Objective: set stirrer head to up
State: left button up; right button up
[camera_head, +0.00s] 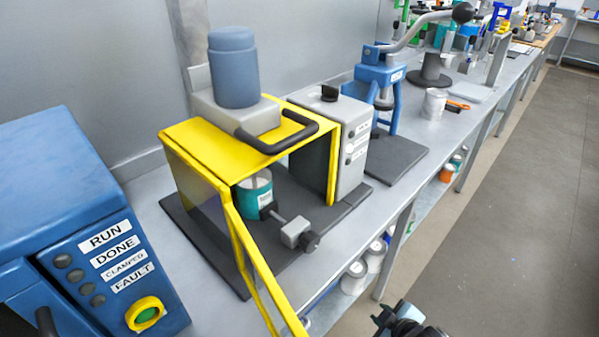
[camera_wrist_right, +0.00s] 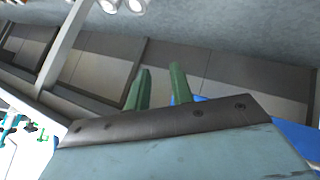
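The stirrer head is a grey-blue motor (camera_head: 233,68) on a light grey block (camera_head: 236,112), with a black bar handle (camera_head: 277,137) at its front. It sits at the top of the yellow guard frame (camera_head: 196,136); its shaft is hidden. A teal and white can (camera_head: 256,190) stands below, beside a clamp with a grey block (camera_head: 294,231). My right gripper (camera_head: 388,318) is low at the bottom edge, in front of the bench and apart from the stirrer. In the right wrist view its green fingers (camera_wrist_right: 160,88) are apart with nothing between them. My left gripper is not in view.
A yellow bar (camera_head: 262,275) extends from the guard toward the front. A blue control box (camera_head: 83,220) stands left, and a blue lever press (camera_head: 380,85) stands right. Cans (camera_head: 354,277) sit on the shelf under the bench. The floor aisle (camera_head: 500,220) at right is clear.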

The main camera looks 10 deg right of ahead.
aim_at(299, 141)
jog(key=w+a+r+n+t+y, duration=0.1)
jog(key=a+r+n+t+y, duration=0.4)
jog(key=r, duration=0.9)
jog(key=w+a+r+n+y+b, duration=0.1)
jog(key=a+r+n+y, duration=0.15)
jog(key=r+n, duration=0.75)
jog(key=w+a+r+n+t+y, duration=0.1)
jog(key=a+r+n+t+y, duration=0.2)
jog(key=r, duration=1.5)
jog(key=shift+m+y, duration=0.25)
jog(key=shift+m, duration=0.45)
jog(key=x, duration=0.4)
jog(key=p+x, duration=0.1)
jog(key=x, duration=0.3)
jog(key=a+x, duration=0.1)
jog(key=x, duration=0.4)
jog(key=shift+s+a+f+p, duration=0.1)
jog(key=shift+s+f+p, duration=0.1)
jog(key=shift+p, duration=0.15)
jog(key=shift+c, duration=0.4)
jog(key=shift+g, duration=0.3)
grip_shut()
